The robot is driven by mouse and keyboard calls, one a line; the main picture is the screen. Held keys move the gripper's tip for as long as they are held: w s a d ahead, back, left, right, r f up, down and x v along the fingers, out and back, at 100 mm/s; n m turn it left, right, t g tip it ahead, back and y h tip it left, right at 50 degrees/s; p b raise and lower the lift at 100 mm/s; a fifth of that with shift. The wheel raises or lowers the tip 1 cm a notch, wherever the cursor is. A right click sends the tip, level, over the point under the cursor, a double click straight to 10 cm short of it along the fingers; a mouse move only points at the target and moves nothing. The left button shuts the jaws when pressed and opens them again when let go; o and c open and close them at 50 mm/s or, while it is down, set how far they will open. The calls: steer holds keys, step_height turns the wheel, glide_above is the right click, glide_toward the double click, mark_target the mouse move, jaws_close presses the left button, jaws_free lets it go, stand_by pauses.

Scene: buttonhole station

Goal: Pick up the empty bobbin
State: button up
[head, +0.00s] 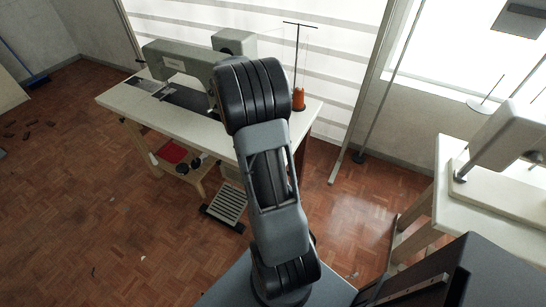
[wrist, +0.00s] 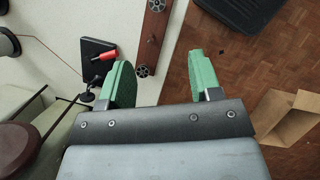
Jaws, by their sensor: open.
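In the wrist view, two small dark wheel-shaped pieces that look like bobbins sit along a brown wooden strip: one at the lower end (wrist: 141,71) and one near the top edge (wrist: 157,6). I cannot tell for sure which is the empty bobbin. My gripper (wrist: 160,63) is open, its two green fingers wide apart with nothing between them. The lower bobbin shows between the fingers, close to the left one; the depth gap is unclear. In the head view my arm hides the gripper, and I cannot make out any bobbin there.
A black pad (wrist: 93,68) with a red-handled piece (wrist: 106,54) lies left of the strip. The sewing machine (head: 180,62) stands on the white table (head: 222,138), with an orange thread cone (head: 298,99) at right. A foot pedal (head: 228,203) is on the floor.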

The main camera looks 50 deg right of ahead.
steer(key=shift+d+p+x, duration=0.2)
steer(key=shift+p+x, duration=0.05)
steer(key=shift+x, duration=3.3)
steer(key=shift+d+p+x, duration=0.15)
steer(key=shift+p+x, duration=0.05)
steer(key=shift+x, duration=3.35)
steer(key=shift+s+r, duration=0.15)
steer(key=c, duration=1)
steer(key=shift+r, duration=0.1)
